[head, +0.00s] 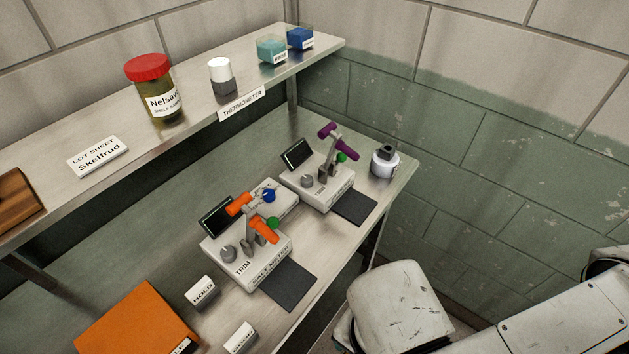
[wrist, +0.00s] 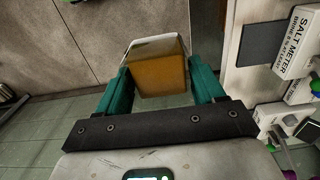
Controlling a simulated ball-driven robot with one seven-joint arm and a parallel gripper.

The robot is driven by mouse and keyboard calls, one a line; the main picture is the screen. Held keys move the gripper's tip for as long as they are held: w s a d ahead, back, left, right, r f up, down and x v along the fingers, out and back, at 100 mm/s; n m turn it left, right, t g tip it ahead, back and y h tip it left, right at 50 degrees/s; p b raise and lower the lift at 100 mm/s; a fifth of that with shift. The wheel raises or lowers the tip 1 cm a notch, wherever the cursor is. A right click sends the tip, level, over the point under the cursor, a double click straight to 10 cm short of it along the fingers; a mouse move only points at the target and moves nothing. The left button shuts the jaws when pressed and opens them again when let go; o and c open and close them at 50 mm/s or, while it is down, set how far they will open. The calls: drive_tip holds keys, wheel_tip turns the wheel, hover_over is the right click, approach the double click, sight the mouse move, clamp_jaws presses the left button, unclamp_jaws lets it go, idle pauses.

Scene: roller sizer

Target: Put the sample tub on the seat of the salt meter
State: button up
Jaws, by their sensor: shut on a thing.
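In the wrist view my gripper (wrist: 158,88) is shut on the sample tub (wrist: 160,72), a clear-walled, squarish tub with amber-brown contents. A teal finger presses on each side of it, and it is held off the floor, clear of the bench. The salt meter (head: 249,252) is a pale box on the lower bench in the head view, with orange handles, a grey knob, a green knob and a dark screen. Its labelled side (wrist: 297,45) shows at the right of the wrist view. I cannot clearly make out its seat. My gripper and the tub are outside the head view.
A similar meter with purple handles (head: 320,181) stands behind the salt meter. Dark mats (head: 288,285) lie in front of both. An orange box (head: 137,322) and HOLD block (head: 202,292) are nearer. A shelf (head: 200,107) overhangs the back.

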drive_tip(key=shift+s+f, duration=0.1)
drive_tip(key=shift+f, duration=0.1)
drive_tip(key=shift+w+d+f+n+b, duration=0.15)
drive_tip(key=shift+w+f+n, duration=0.05)
drive_tip(key=shift+w+f, duration=0.4)
drive_tip(key=shift+w+d+f+n+b, duration=0.1)
drive_tip(key=shift+w+f+n+b, duration=0.2)
drive_tip(key=shift+w, duration=0.35)
drive_tip(key=w+d+f+n+b, duration=0.1)
drive_tip(key=w+d+f+n, duration=0.1)
drive_tip(key=f, duration=0.4)
drive_tip(key=w+d+f+n+b, duration=0.1)
drive_tip(key=w+d+f+n, duration=0.1)
drive_tip(key=w+d+f, duration=0.3)
drive_tip(key=w+d+f+n+b, duration=0.1)
drive_tip(key=w+d+f+n, duration=0.1)
drive_tip(key=w+d+f, duration=0.2)
wheel_tip(320, 180, down, 4)
drive_tip(key=shift+w+d+r+n, duration=0.2)
drive_tip(key=shift+w+d+n, duration=0.05)
drive_tip(key=shift+n, duration=0.05)
drive_tip(key=shift+d, duration=0.1)
